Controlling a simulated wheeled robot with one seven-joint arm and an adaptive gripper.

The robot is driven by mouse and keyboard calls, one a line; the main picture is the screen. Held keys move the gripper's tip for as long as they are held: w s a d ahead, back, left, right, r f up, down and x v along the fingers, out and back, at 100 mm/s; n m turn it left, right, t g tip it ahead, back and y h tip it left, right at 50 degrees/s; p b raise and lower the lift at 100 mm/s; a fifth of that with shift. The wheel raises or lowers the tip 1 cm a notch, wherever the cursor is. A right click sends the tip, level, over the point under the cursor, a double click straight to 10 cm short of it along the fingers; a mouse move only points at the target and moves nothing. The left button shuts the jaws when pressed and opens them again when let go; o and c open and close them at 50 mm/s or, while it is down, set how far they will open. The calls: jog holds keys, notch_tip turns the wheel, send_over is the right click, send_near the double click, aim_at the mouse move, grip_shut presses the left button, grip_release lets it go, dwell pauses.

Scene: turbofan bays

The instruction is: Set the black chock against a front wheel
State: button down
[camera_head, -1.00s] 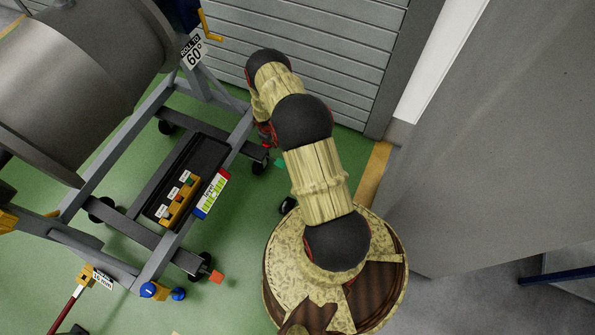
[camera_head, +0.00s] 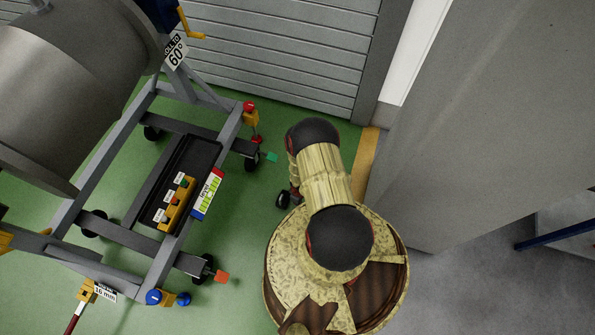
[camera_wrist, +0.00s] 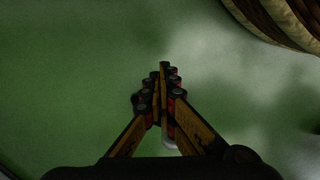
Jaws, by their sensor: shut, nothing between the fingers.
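I cannot make out the black chock in either view. The wheeled engine stand (camera_head: 215,152) is at the left of the head view. Its dark wheels show at the upper right corner (camera_head: 252,160), beside a green tag, and at the lower right corner (camera_head: 206,268), beside an orange tag. My gripper (camera_wrist: 163,75) is shut and empty, above bare green floor in the wrist view. In the head view my arm is folded over my base, and I cannot see the fingers clearly.
A grey shutter (camera_head: 290,50) closes off the back. A large grey panel (camera_head: 480,120) fills the right. Blue knobs (camera_head: 155,297) and a red-handled tool (camera_head: 78,315) are at lower left.

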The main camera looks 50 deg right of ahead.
notch_tip(320, 180, down, 7)
jog(key=b, duration=0.3)
jog(key=shift+f+b, duration=0.15)
jog(key=shift+b, duration=0.2)
jog(key=w, duration=0.1)
jog(key=w+b, duration=0.1)
jog(key=shift+w+a, duration=0.2)
jog(key=shift+w, duration=0.1)
jog(key=shift+w+a+r+b, duration=0.15)
jog(key=shift+w+r+b, duration=0.1)
jog(key=shift+w+b, duration=0.4)
jog(key=shift+w+a+r, duration=0.1)
jog(key=shift+w, duration=0.05)
